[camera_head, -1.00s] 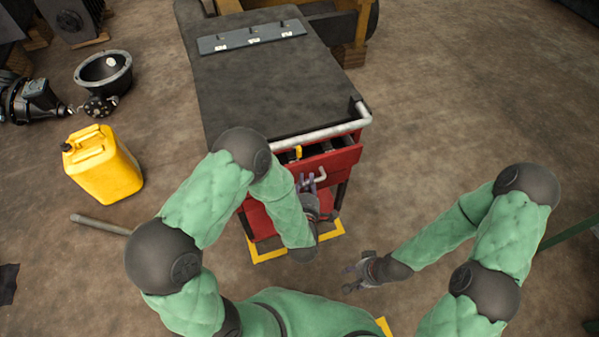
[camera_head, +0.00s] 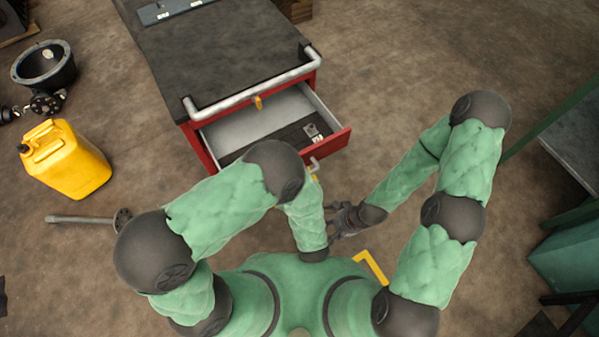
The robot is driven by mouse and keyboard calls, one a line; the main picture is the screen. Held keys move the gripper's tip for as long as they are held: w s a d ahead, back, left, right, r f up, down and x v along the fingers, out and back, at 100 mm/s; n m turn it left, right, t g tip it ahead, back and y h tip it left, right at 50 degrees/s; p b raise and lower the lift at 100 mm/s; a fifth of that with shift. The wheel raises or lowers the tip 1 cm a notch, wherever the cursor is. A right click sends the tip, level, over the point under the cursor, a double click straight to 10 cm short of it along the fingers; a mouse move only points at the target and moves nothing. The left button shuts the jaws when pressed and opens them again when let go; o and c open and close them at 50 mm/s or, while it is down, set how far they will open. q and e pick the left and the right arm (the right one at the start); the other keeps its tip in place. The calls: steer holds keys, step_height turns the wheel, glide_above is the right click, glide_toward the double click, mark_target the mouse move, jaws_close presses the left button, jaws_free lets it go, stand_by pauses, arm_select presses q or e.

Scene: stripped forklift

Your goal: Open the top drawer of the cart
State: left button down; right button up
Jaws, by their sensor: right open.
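The cart (camera_head: 220,50) has a dark top and a red body, and it stands at the upper middle. Its top drawer (camera_head: 250,118) is pulled far out toward me, with the grey inside showing. The drawer's red front (camera_head: 335,141) is partly covered by my left arm. A bit of the pale handle (camera_head: 314,164) shows beside that arm. My left gripper is hidden under its own forearm, so I cannot see whether it touches the handle. My right gripper (camera_head: 336,219) is open and empty, low in front of the drawer and apart from it.
A yellow jerrycan (camera_head: 66,160) and a metal rod (camera_head: 85,218) lie left of the cart. A round housing (camera_head: 44,66) is at the far left. A green-framed table (camera_head: 575,140) stands at the right. The floor between cart and table is mostly clear.

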arm_select(q)
steer(key=shift+s+f, duration=0.1)
steer(key=shift+s, duration=0.05)
steer(key=c, duration=1.4)
jaws_free()
